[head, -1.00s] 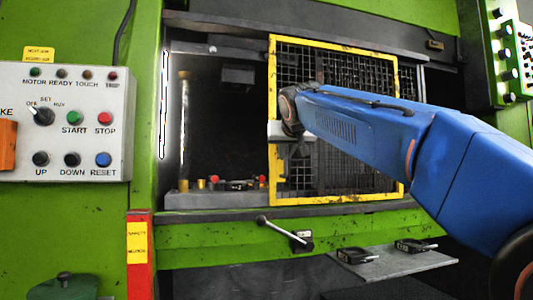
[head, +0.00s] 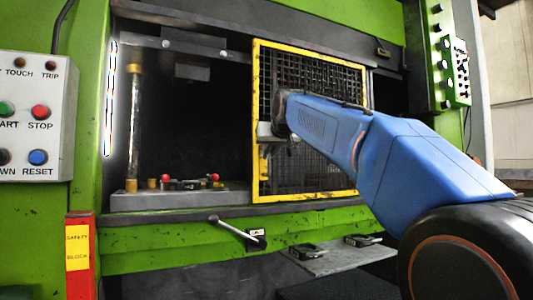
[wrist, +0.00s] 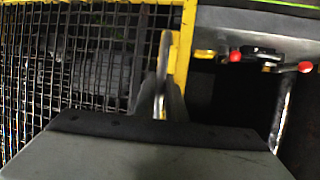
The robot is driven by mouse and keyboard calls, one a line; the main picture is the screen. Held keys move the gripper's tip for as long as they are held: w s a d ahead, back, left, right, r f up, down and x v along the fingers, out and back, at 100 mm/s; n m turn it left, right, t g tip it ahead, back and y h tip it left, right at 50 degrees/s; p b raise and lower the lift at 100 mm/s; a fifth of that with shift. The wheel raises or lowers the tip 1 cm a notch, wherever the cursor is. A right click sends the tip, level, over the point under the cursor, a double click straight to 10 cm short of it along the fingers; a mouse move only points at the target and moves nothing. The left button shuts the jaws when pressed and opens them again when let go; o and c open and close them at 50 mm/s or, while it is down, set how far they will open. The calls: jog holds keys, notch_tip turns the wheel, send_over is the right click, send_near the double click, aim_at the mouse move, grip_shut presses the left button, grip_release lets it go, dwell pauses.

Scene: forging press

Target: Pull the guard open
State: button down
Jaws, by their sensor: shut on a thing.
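The guard is a black mesh panel in a yellow frame (head: 256,180). It stands across the right part of the press opening, and the left part of the opening is uncovered. My gripper (head: 268,134) is at the frame's left upright, with my blue arm covering part of the mesh. In the wrist view, my gripper (wrist: 160,106) is shut on the guard's handle beside the yellow upright (wrist: 184,60). The handle itself is mostly hidden between the fingers.
Inside the opening are a post (head: 133,125) and a fixture with red knobs (head: 190,182). A lever (head: 235,230) sticks out below the opening. A shelf with black clamps (head: 335,257) juts out at lower right. A button panel (head: 35,115) is at left.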

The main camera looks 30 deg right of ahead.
jog(key=shift+r, duration=0.1)
jog(key=c, duration=1.8)
grip_release()
jog(key=v, duration=1.7)
jog(key=shift+s+a, duration=0.1)
jog(key=shift+s, duration=0.15)
jog(key=s+a+f+n+g+y, duration=0.1)
jog(key=s+a+f+g, duration=0.2)
jog(key=f, duration=1.3)
jog(key=s+a+f+g+y, duration=0.1)
jog(key=s+a+f, duration=0.3)
jog(key=f, duration=1.3)
jog(key=s+a+f+g, duration=0.1)
jog(key=s+f, duration=0.4)
jog(key=f, duration=0.4)
jog(key=s+a+f+n+g, duration=0.1)
jog(key=s+f, duration=0.4)
jog(key=f, duration=0.5)
jog(key=s+f+g+y, duration=0.1)
jog(key=s+f+g, duration=0.1)
jog(key=s+f, duration=0.3)
jog(key=shift+s+a+f+n, duration=0.1)
jog(key=shift+a+f, duration=0.05)
jog(key=shift+f, duration=0.6)
jog(key=shift+s+a+f+n, duration=0.1)
jog(key=shift+f, duration=0.65)
jog(key=shift+s+a+f+n, duration=0.1)
jog(key=shift+a+f, duration=0.05)
jog(key=shift+f, duration=0.6)
